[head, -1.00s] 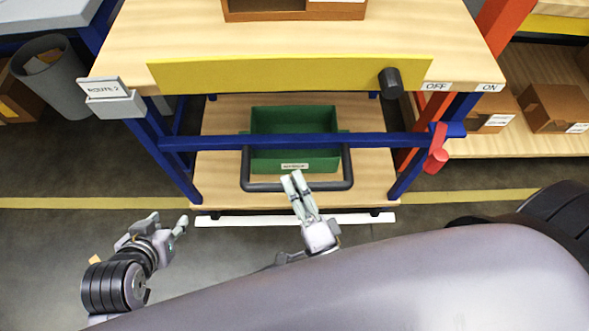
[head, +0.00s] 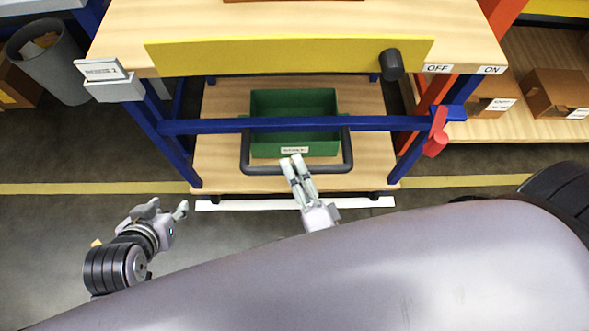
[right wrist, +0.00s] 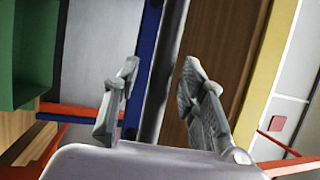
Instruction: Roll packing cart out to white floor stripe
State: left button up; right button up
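The packing cart has a wooden deck (head: 222,170), low under the workbench, with a dark looped handle (head: 247,165) at its front. A green bin (head: 293,102) sits on the deck. The white floor stripe (head: 240,205) lies along the cart's front edge. My right gripper (head: 296,166) is at the middle of the handle's front bar, its fingertips overlapping it. In the right wrist view, its fingers are spread, with a dark bar (right wrist: 166,75) showing between them; contact is unclear. My left gripper (head: 166,208) is open and empty, left of the stripe.
The workbench (head: 290,22) stands over the cart, with a blue crossbar (head: 210,126) in front and a red lever (head: 437,132) at its right leg. A grey bin (head: 48,62) stands left; a shelf with boxes (head: 557,93) is right. Floor left of the cart is clear.

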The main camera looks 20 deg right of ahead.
jog(key=shift+s, duration=0.1)
jog(key=v, duration=1.2)
jog(key=shift+f, duration=0.1)
